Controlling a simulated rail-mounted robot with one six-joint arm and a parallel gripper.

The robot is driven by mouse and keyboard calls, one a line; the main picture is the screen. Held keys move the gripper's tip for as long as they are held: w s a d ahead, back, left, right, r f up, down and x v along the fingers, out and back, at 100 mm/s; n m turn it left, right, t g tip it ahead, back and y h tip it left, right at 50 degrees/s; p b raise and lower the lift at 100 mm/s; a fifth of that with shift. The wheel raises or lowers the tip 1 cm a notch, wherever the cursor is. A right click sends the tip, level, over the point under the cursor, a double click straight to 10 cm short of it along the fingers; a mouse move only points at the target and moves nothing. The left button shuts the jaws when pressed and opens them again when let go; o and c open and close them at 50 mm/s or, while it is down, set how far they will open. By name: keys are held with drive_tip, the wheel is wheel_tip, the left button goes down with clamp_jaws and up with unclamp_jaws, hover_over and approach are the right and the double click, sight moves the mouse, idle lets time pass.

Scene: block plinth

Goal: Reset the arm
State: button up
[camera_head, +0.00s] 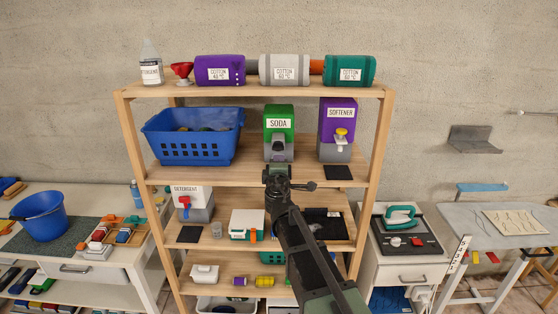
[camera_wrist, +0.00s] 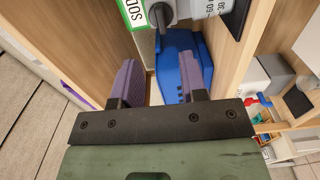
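My arm reaches up from the lower right in the head view. My gripper (camera_head: 278,176) is at the height of the middle shelf, in front of the green and grey soda dispenser (camera_head: 279,126). In the wrist view my gripper (camera_wrist: 160,72) has its two purple-grey fingers wide apart, with nothing between them. The soda dispenser (camera_wrist: 158,14) shows beyond the fingers at the top, and the blue basket (camera_wrist: 182,66) shows through the gap. I cannot tell whether the gripper touches the shelf edge.
The wooden rack (camera_head: 256,176) bears a blue basket (camera_head: 195,149), a purple softener dispenser (camera_head: 338,116) and a detergent dispenser (camera_head: 197,204). A bottle and labelled cotton rolls (camera_head: 220,70) sit on top. A blue bucket (camera_head: 40,217) stands left; an iron (camera_head: 400,215) stands right.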

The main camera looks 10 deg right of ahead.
drive_tip(key=s+d+f+m+g+h+b, duration=0.2)
drive_tip(key=s+d+f+m+g, duration=0.2)
drive_tip(key=s+f+m+g, duration=0.3)
drive_tip(key=s+d+f+m+g+h+b, duration=0.2)
drive_tip(key=s+d+f+m+g, duration=0.2)
drive_tip(key=s+f+m, duration=0.3)
drive_tip(key=s+a+f+g+y+b, duration=0.3)
drive_tip(key=s+f+b, duration=0.1)
drive_tip(key=s+f, duration=0.3)
drive_tip(key=s+a+f+m+g+y+b, duration=0.1)
drive_tip(key=s+a+f+g+y+b, duration=0.2)
drive_tip(key=s+f, duration=0.5)
drive_tip(key=s+y+b, duration=0.1)
drive_tip(key=s, duration=0.2)
drive_tip(key=shift+s+f+m+g, duration=0.2)
drive_tip(key=shift+m+g, duration=0.1)
